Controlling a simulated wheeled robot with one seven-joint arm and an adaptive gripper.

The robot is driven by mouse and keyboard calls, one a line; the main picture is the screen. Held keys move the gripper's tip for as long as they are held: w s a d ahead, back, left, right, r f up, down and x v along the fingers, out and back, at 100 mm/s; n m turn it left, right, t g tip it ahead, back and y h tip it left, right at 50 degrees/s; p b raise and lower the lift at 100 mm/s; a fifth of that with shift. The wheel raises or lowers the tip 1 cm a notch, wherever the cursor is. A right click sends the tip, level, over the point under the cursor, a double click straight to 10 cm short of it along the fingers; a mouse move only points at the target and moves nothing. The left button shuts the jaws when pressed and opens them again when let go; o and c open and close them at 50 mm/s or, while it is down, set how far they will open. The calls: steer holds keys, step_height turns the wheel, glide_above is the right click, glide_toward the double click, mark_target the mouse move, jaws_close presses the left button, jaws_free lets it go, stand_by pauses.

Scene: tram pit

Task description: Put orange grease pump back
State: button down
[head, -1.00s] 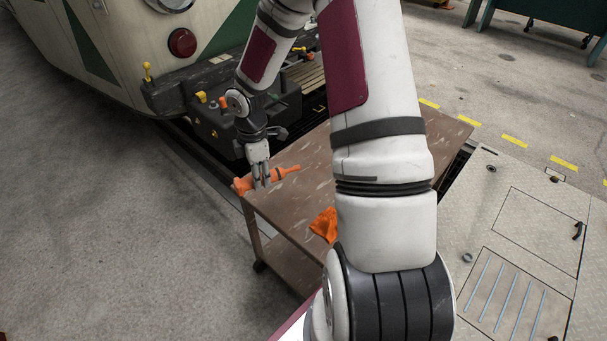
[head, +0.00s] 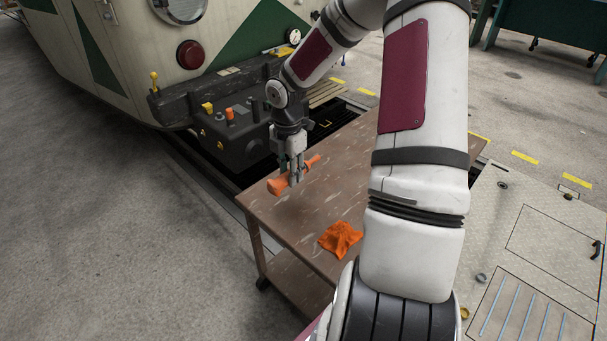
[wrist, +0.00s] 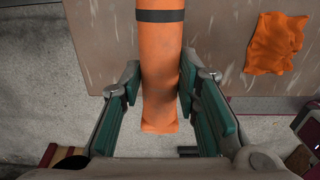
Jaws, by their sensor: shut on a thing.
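The orange grease pump (head: 277,186) is in my gripper (head: 292,180), over the far left part of a brown table (head: 302,219). It lies about level across the fingers, its thick end toward the left and its thin end toward the right in the head view. In the wrist view, the orange body of the pump (wrist: 162,60) with a dark band runs between the green finger pads of my gripper (wrist: 160,95), its near end beyond the table's edge. I cannot tell how much gap there is under it. No holder for the pump is clearly seen.
A crumpled orange cloth (head: 341,239) lies on the table. Behind stands a tram front with a dark coupler box (head: 240,130) carrying an orange knob and yellow parts. A pit opening (head: 335,122) lies beyond the table. My arm covers the table's right side.

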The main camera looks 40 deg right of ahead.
mark_target(291, 202)
step_height(291, 202, down, 8)
steer(key=shift+f+b, duration=0.2)
steer(key=shift+b, duration=0.85)
steer(key=c, duration=1.2)
jaws_free()
steer(key=shift+f, duration=0.1)
steer(key=shift+f+b, duration=0.15)
steer(key=shift+b, duration=0.4)
